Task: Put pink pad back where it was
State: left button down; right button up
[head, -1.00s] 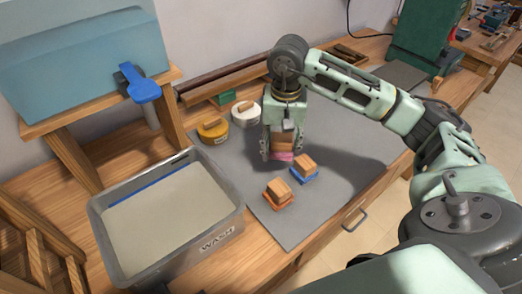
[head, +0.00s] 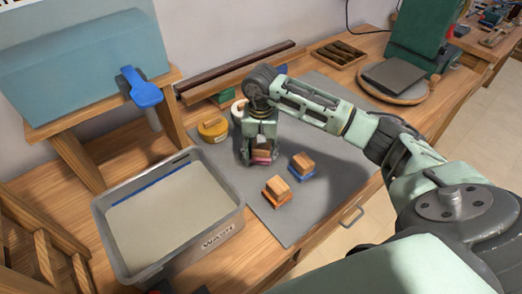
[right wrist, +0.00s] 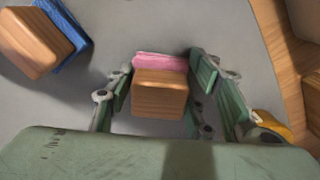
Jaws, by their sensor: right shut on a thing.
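The pink pad (head: 262,160), with a wooden block handle on top, is between the fingers of my right gripper (head: 260,152), over the grey mat (head: 290,222). In the right wrist view the pink pad (right wrist: 160,62) shows beyond its wooden handle (right wrist: 159,94), and the fingers of my right gripper (right wrist: 160,98) flank the handle. The gripper is shut on it. I cannot tell whether the pad touches the mat. My left gripper is not in view.
A blue pad (head: 302,174) and an orange pad (head: 277,196) lie in front. A yellow round pad (head: 211,133) and a partly hidden white one (head: 236,106) lie behind left. A grey wash bin (head: 228,228) stands left. The mat's right part is clear.

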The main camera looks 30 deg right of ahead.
aim_at(261, 147)
jog(key=shift+f, duration=0.15)
jog(key=o, duration=0.9)
jog(key=shift+o, duration=0.6)
jog(key=shift+r, duration=0.6)
notch_tip(261, 147, up, 11)
jog(key=b, duration=0.2)
jog(key=shift+r, duration=0.1)
